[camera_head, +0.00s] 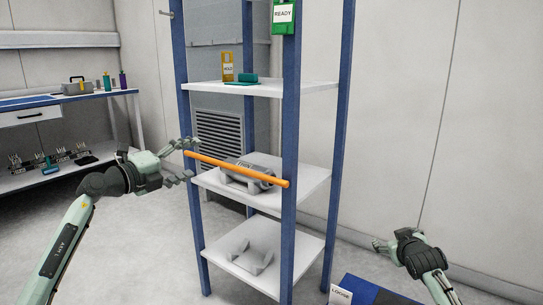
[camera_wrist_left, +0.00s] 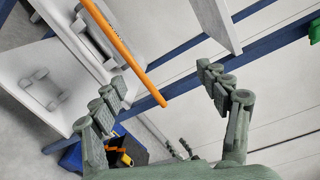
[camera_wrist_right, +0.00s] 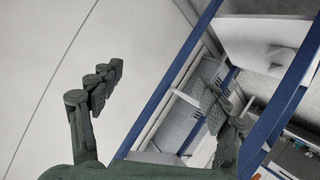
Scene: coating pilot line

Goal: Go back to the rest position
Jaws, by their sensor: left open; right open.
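My left gripper (camera_head: 183,161) is open and empty, just left of the blue-posted shelf rack (camera_head: 290,130). An orange bar (camera_head: 235,168) crosses the rack's front at the middle shelf, its left end close to my left fingers. In the left wrist view the orange bar (camera_wrist_left: 122,52) passes beyond the open fingers (camera_wrist_left: 165,85); I cannot tell whether they touch it. My right gripper (camera_head: 385,245) is open and empty at the lower right, away from the rack. In the right wrist view nothing is between its fingers (camera_wrist_right: 160,90).
A grey cylindrical part (camera_head: 250,172) rests in a cradle on the middle shelf. An empty cradle (camera_head: 250,255) is on the bottom shelf. A blue box marked LOOSE (camera_head: 375,292) stands low, near my right arm. A workbench (camera_head: 70,100) is at the far left. Floor between is clear.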

